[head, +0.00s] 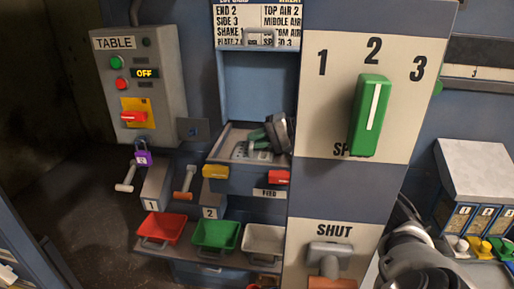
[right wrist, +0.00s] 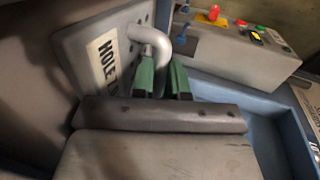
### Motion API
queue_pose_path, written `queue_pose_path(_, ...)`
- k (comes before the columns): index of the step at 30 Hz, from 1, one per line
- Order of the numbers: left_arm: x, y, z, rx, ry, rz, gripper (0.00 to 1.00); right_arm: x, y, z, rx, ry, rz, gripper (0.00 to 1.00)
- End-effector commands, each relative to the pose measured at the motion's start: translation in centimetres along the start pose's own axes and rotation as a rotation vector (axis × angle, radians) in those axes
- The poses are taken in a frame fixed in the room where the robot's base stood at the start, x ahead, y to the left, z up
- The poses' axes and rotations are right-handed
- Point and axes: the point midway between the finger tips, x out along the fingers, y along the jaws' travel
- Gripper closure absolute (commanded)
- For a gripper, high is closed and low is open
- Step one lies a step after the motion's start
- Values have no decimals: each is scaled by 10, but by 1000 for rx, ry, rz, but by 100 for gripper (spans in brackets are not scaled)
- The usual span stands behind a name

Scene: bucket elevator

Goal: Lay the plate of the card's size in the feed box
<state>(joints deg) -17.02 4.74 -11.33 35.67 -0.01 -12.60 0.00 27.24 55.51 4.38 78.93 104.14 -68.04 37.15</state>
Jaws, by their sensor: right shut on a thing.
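In the head view the feed box (head: 238,182) stands open left of the speed panel, its FEED label on the front. My right gripper (head: 259,138) reaches over it from behind that panel. In the right wrist view its green fingers (right wrist: 165,82) are shut on the bent grey handle of a plate (right wrist: 105,52). The plate is grey, with holes and a label starting "HOLE"; the size on it is hidden. The plate (head: 240,152) shows at the box opening; I cannot tell whether it touches the floor. The card (head: 257,22) reads END 2, SIDE 3; its plate line is cut. My left gripper is out of view.
The speed panel (head: 330,120) with a green knob (head: 370,115) stands close at the right and hides my right forearm. The TABLE control box (head: 142,80) reads OFF at the left. Red (head: 160,228), green (head: 215,234) and white (head: 263,240) trays stand below the box.

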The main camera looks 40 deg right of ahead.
Motion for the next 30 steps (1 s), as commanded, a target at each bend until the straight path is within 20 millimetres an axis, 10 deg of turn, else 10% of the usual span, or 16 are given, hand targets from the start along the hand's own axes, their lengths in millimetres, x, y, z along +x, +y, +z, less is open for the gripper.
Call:
queue_pose_path(11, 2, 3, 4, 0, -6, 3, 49, 0, 2, 0, -1, 1, -4, 100)
queue_pose_path(12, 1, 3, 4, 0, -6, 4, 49, 1, 2, 0, 0, 0, -1, 80)
queue_pose_path(16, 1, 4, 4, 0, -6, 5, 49, 1, 2, 0, 0, 0, -1, 60)
queue_pose_path(30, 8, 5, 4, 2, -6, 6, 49, -18, 3, -1, 1, 3, 0, 60)
